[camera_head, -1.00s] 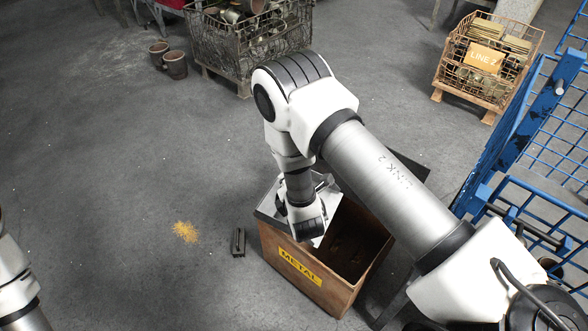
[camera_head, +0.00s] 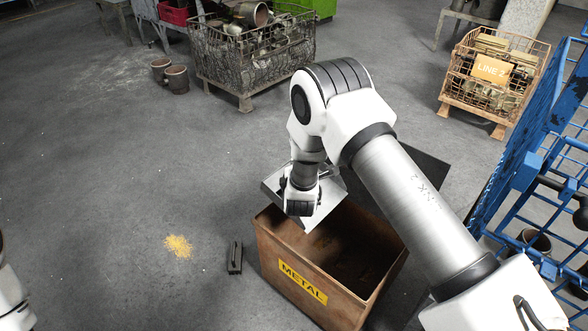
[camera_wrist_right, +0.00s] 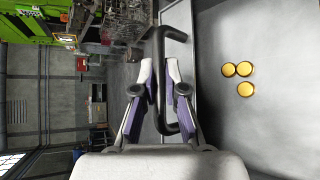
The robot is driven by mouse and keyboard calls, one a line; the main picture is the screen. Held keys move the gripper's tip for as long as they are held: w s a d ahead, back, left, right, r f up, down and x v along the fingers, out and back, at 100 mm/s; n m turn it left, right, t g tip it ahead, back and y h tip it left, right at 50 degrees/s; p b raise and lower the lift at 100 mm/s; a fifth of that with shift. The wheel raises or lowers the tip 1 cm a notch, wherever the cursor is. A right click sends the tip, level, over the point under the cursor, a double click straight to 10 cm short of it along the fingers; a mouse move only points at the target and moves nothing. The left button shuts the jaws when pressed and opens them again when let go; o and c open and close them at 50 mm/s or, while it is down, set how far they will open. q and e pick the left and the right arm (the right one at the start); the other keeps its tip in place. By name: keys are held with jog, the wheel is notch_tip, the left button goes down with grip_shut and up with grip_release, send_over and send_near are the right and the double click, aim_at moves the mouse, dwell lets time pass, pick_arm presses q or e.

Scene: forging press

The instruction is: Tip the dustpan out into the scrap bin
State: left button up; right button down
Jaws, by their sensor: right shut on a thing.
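The dustpan is a grey metal pan (camera_head: 326,207) at the far left edge of the open brown box labelled METAL (camera_head: 283,262), partly over its opening. In the right wrist view the pan (camera_wrist_right: 275,135) holds three yellow round pieces (camera_wrist_right: 237,77) lying on its flat floor. My right gripper (camera_wrist_right: 165,95) is shut on the pan's black handle (camera_wrist_right: 157,42). In the head view my right wrist hides the handle and part of the pan. Only part of my left arm shows at the left edge; its gripper is out of view.
Yellow powder (camera_head: 178,246) and a dark block (camera_head: 235,258) lie on the floor left of the box. A wire basket of parts (camera_head: 245,60) and two brown pots (camera_head: 177,79) stand behind. A blue rack (camera_head: 530,170) stands on the right. Open floor lies to the left.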

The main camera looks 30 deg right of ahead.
jog(key=shift+s+d+m+t+b, duration=0.25)
jog(key=shift+s+m+t+b, duration=0.35)
jog(key=shift+b, duration=0.35)
jog(key=s+d+r+m+t+h+b, duration=0.2)
jog(key=s+m+t+b, duration=0.3)
jog(key=s+b, duration=0.3)
jog(key=shift+s+d+r, duration=0.4)
jog(key=shift+s+d, duration=0.35)
jog(key=shift+d, duration=0.15)
dwell(0.4)
